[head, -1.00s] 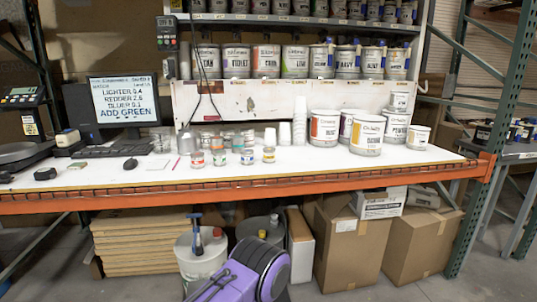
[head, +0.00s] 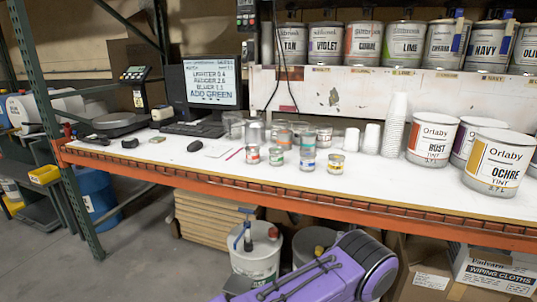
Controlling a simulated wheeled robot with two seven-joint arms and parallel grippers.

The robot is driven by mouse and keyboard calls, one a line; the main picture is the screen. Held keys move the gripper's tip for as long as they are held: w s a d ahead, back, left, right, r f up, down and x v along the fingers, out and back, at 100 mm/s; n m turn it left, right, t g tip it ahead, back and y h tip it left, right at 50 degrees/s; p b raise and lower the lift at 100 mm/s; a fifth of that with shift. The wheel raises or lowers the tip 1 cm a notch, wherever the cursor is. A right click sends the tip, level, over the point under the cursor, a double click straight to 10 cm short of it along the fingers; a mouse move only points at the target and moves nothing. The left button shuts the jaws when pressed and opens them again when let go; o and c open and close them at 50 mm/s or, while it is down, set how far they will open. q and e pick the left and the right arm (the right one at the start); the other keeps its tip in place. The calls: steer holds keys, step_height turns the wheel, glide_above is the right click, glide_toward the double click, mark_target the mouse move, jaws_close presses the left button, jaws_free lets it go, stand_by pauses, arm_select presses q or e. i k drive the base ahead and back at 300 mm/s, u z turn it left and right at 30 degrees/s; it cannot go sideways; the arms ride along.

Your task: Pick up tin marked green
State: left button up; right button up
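A small tin with a green band (head: 277,157) stands upright on the white bench top, in a front row of small tins. A red-banded tin (head: 253,155) is just left of it. A blue-banded tin (head: 307,163) and a yellow-banded tin (head: 336,165) are to its right. The green-banded tin appears apart from its neighbours, and its marking is too small to read. Neither gripper shows in the head view. A purple and black part, likely of my own arm, shows at the bottom.
A monitor (head: 212,83) reads "ADD GREEN". More small containers (head: 256,133) stand behind the front row. Stacked white cups (head: 395,125) and large tins, including rust (head: 432,139) and ochre (head: 497,161), are to the right. The orange beam (head: 200,187) edges the bench.

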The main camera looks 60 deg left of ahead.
mark_target(276, 153)
steer(key=u, duration=0.65)
steer(key=i, duration=0.75)
steer(key=u, duration=0.75)
